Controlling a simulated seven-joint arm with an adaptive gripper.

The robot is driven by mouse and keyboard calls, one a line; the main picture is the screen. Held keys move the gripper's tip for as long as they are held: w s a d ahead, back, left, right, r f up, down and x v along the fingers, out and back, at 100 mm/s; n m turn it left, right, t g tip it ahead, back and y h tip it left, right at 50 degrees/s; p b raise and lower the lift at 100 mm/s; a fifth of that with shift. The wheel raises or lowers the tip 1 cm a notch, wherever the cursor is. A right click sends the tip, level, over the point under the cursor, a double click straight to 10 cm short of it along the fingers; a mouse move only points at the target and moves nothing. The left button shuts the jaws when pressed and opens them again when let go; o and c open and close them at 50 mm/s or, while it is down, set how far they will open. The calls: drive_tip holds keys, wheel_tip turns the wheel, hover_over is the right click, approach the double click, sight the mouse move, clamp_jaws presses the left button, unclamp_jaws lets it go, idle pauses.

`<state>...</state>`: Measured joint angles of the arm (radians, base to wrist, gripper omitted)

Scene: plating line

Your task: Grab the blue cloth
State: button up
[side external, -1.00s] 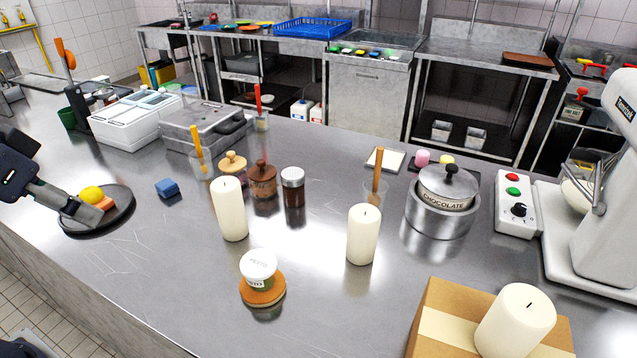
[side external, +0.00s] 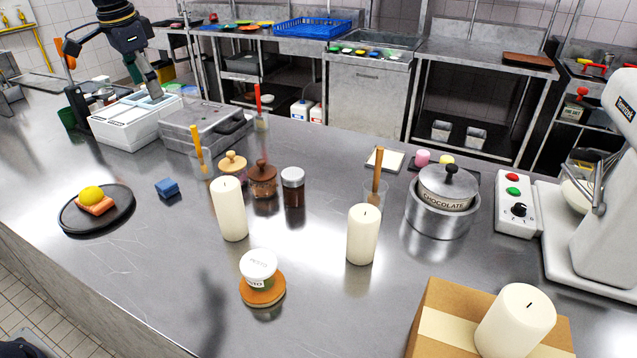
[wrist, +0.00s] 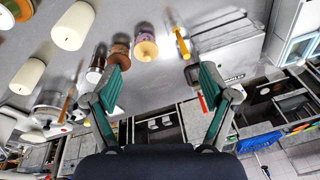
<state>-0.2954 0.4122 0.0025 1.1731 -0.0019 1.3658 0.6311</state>
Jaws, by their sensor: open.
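The blue cloth (side external: 167,187) is a small folded block on the steel counter, right of the dark round plate, in the side view. I cannot make it out in the wrist view. My gripper (side external: 153,92) is raised at the upper left of the side view, over or behind the white machine, well away from the cloth. In the wrist view my gripper (wrist: 160,82) has its two fingers wide apart with nothing between them.
A dark plate (side external: 126,216) holds an orange block and a yellow ball. White candles (side external: 229,210), jars (side external: 293,187) and a white machine (side external: 108,126) stand on the counter. A grey metal appliance (side external: 178,137) is behind the cloth. The counter around the cloth is clear.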

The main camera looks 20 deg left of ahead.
drive_tip(key=w+a+f+n+g, duration=0.1)
drive_tip(key=w+a+f+g, duration=0.15)
drive_tip(key=a+f, duration=0.65)
hover_over(165, 183)
drive_tip(key=shift+h, duration=0.3)
drive_tip(key=f, duration=1.4)
drive_tip(key=shift+s+d+f, duration=0.15)
drive_tip(key=shift+d+f, duration=0.15)
drive_tip(key=shift+d, duration=0.1)
drive_tip(key=shift+a+f, duration=0.15)
drive_tip(key=shift+f, duration=1.35)
drive_tip(key=shift+a+f, duration=0.1)
drive_tip(key=shift+f, duration=1.35)
drive_tip(key=c, duration=1.1)
